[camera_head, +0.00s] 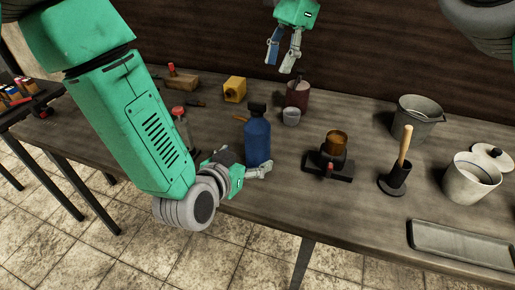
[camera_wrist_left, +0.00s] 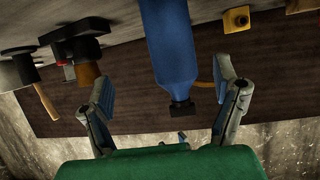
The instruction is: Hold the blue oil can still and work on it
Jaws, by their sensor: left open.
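The blue oil can (camera_head: 257,142) with a black top stands upright near the front edge of the dark table. My left gripper (camera_head: 252,167) is low at the can's front left side, and its fingers are apart. In the left wrist view the can (camera_wrist_left: 170,45) appears upside down, its black top pointing down, in the gap between the two spread fingers of my left gripper (camera_wrist_left: 164,92). Dark gaps show between the can and both fingers. My right gripper (camera_head: 279,66) hangs above the back of the table, pointing down, fingers apart and empty.
A maroon container (camera_head: 298,94) and a small grey cup (camera_head: 291,117) stand behind the can. An amber cup (camera_head: 336,143) on a black stand is to its right. A wooden handle (camera_head: 404,146), grey bucket (camera_head: 417,116), white pot (camera_head: 468,180) and tray (camera_head: 458,240) lie further right.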

